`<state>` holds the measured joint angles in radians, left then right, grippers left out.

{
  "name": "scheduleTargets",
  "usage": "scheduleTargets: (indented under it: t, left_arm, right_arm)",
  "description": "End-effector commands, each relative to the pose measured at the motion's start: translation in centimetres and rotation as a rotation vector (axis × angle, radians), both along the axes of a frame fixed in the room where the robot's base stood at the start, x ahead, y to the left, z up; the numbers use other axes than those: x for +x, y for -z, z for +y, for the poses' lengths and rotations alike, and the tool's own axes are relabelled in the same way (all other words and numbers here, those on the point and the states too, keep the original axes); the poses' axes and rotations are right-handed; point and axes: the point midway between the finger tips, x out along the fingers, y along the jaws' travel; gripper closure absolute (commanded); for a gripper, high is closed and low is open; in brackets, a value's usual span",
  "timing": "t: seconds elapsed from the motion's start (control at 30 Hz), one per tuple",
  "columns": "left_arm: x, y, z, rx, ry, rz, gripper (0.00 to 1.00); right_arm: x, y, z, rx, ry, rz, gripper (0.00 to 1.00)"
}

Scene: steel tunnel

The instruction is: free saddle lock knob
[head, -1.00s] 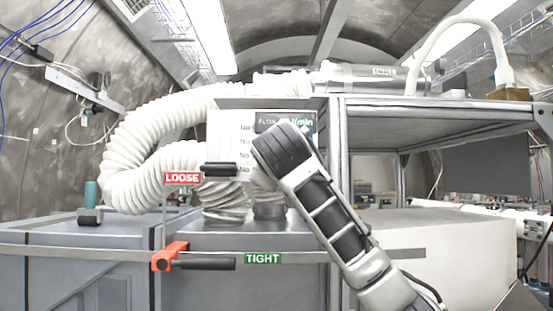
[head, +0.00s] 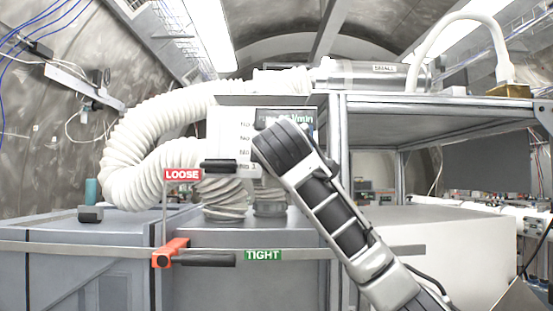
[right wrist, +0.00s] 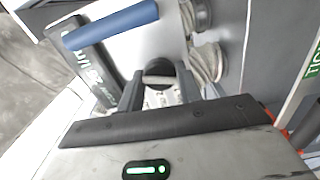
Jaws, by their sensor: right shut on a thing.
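My right gripper (right wrist: 159,90) is shut on a small rounded thing, which looks like the knob (right wrist: 158,70). It is dark with a pale part, and the fingers cover much of it. In the head view my right arm hides the gripper and knob in front of the meter panel. A red-orange clamp (head: 170,252) sits on the flat rail (head: 80,249). Its black lever (head: 208,259) lies level, pointing right to the green TIGHT label (head: 263,255). A red LOOSE label (head: 183,175) stands above the clamp. My left gripper is not in view.
A white meter panel (head: 229,139) with a dark display stands behind my arm. White ribbed hose (head: 128,165) loops at the left. A steel shelf frame (head: 440,109) stands at the right. A blue cylinder (right wrist: 110,25) shows near the panel in the right wrist view.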

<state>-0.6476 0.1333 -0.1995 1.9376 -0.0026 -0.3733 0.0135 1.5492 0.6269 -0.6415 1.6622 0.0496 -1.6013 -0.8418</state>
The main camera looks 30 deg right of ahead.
Motion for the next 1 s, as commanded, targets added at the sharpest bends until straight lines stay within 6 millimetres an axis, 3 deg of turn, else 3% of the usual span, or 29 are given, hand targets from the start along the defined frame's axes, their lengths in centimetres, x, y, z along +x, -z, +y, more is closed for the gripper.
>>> scheduleTargets:
  t: [0.23, 0.27, 0.3, 0.33, 0.73, 1.0]
  left_arm:
    - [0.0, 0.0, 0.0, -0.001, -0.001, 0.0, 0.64]
    - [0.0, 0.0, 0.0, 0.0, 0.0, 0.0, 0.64]
    - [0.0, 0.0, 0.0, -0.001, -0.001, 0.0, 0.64]
    - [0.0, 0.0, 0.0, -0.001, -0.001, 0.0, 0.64]
    - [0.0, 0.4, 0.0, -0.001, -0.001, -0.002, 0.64]
    - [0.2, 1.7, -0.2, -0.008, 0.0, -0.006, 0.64]
  right_arm:
    - [0.0, 0.1, 0.2, -0.001, -0.005, 0.001, 0.88]
    - [0.0, 0.1, 0.2, -0.001, -0.005, 0.001, 0.57]
    - [0.0, 0.1, 0.2, 0.0, -0.004, 0.001, 0.45]
    - [0.0, 0.1, 0.2, 0.0, -0.004, 0.001, 0.43]
    - [-0.8, 0.1, 0.6, 0.0, -0.004, -0.002, 0.43]
    - [-5.6, 0.3, 3.7, -0.002, -0.008, -0.007, 0.43]
